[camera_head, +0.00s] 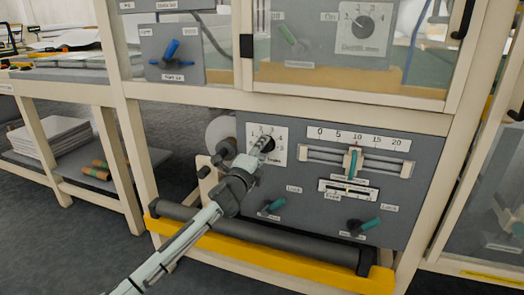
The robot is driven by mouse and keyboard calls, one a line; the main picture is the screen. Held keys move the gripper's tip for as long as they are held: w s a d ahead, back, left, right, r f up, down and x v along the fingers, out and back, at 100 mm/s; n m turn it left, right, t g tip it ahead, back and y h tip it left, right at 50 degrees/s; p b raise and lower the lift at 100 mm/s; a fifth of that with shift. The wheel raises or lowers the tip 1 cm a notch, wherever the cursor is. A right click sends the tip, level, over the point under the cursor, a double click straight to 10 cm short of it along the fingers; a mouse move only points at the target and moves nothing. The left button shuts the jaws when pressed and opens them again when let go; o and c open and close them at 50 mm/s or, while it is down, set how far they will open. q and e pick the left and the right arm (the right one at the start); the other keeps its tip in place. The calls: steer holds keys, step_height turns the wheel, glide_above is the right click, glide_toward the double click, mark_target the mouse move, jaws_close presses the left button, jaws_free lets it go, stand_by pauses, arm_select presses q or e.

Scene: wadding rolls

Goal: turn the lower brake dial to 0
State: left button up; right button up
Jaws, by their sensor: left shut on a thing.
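The lower brake dial is a dark knob on a white numbered plate (280,153), at the upper left of the lower grey panel. My left gripper (260,154) reaches up to it from the lower left and is shut on the dial knob (268,144). The gripper hides part of the knob and the plate's lower left, so the pointer's setting cannot be read. The numbers 2, 3 and 4 show along the plate's top. My right gripper is not in view.
The lower panel (300,222) also has a slider (352,162) under a 0-20 scale and two teal levers (272,207) (363,225). A dark roller (270,236) and yellow bar (290,268) run below. Another dial (364,22) sits behind the upper clear door.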

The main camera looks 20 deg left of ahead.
arm_select(q)
steer(key=n+p, duration=0.2)
steer(key=n, duration=0.9)
steer(key=shift+y, duration=0.3)
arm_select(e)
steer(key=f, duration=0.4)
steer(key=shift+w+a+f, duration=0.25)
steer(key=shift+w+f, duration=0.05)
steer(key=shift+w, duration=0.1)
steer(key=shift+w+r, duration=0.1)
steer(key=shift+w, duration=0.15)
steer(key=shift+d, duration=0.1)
arm_select(q)
steer(key=o, duration=1.2)
steer(key=shift+c, duration=0.2)
steer(key=s, duration=1.2)
steer(key=shift+f, duration=0.25)
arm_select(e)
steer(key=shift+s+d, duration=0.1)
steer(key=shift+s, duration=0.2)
